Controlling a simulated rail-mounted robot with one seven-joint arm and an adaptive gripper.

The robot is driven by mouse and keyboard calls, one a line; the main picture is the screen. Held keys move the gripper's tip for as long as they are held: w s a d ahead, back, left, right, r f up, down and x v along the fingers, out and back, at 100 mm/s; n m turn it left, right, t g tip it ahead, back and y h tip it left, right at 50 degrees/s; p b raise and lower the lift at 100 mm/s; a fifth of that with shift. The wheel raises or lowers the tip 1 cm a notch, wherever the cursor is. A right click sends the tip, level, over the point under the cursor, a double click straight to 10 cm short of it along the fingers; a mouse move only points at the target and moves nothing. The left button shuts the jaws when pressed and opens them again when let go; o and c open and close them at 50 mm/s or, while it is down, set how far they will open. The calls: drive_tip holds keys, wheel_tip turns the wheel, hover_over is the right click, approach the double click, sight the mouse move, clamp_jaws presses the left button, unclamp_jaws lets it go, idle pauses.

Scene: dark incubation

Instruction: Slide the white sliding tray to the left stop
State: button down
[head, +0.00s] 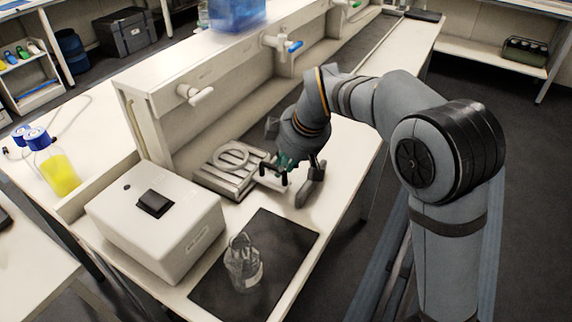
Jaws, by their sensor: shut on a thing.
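The white sliding tray (269,182) shows as a small pale piece at the right side of a low metal frame (207,180) on the bench. A pale ring (232,157) lies on top of the frame. My gripper (275,173) reaches down from the right, with its dark fingertips at the tray's right end. It is shut on the tray. The fingers hide part of the contact, and the stop cannot be made out.
A white box (158,232) with a dark top piece stands left of the frame. A glass bottle (243,264) stands on a black mat (283,239) in front. A shelf wall with taps (199,93) runs behind.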

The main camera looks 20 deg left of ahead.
drive_tip(key=shift+s+a, duration=0.3)
drive_tip(key=shift+s, duration=0.1)
drive_tip(key=c, duration=1.8)
unclamp_jaws()
drive_tip(key=shift+s+f, duration=0.1)
drive_tip(key=shift+s, duration=0.15)
drive_tip(key=shift+w+d+r, duration=0.1)
drive_tip(key=shift+r, duration=0.15)
drive_tip(key=v, duration=1.1)
drive_tip(key=shift+d+r, duration=0.25)
drive_tip(key=shift+d, duration=0.05)
